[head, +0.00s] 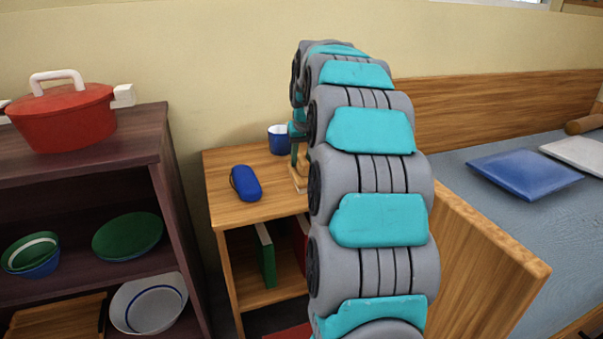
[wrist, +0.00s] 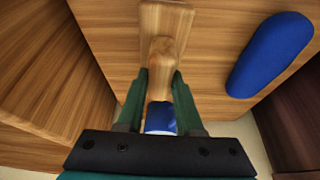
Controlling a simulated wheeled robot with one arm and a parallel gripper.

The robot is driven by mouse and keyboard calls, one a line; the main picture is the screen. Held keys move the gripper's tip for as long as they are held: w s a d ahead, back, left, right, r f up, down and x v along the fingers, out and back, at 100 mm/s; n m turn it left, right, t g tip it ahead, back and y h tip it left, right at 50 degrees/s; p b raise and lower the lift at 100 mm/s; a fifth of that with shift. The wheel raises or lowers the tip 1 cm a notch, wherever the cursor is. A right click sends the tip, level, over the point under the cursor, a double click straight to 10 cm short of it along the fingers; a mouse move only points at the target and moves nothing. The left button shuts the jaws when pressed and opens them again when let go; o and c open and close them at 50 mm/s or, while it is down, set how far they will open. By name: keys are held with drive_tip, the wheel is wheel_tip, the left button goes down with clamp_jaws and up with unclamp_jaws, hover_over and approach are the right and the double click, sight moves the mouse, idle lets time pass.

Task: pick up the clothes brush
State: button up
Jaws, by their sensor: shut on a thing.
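The clothes brush (wrist: 165,20) is a light wooden piece with a narrower handle, in the upper middle of the wrist view. My gripper (wrist: 160,76) has its two green fingers on either side of the handle and is shut on it. In the head view the brush (head: 299,172) shows as a small wooden bit at the right of the nightstand top, mostly hidden behind my arm. I cannot tell whether it touches the top.
On the nightstand (head: 228,208) are a blue case (head: 245,183) and a blue mug (head: 279,139), the mug close behind my gripper. A dark shelf (head: 158,147) with a red pot (head: 63,118) stands left. A bed (head: 520,215) is right. The nightstand's front left is clear.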

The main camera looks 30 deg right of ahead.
clamp_jaws()
drive_tip(key=shift+r, duration=1.7)
drive_tip(key=s+d, duration=0.1)
drive_tip(key=s, duration=0.7)
drive_tip(key=s+d+r+b, duration=0.1)
drive_tip(key=s, duration=0.6)
drive_tip(key=shift+s+d+r, duration=0.3)
drive_tip(key=shift+s+d, duration=0.05)
drive_tip(key=shift+s, duration=0.05)
drive_tip(key=shift+o, duration=1.5)
unclamp_jaws()
clamp_jaws()
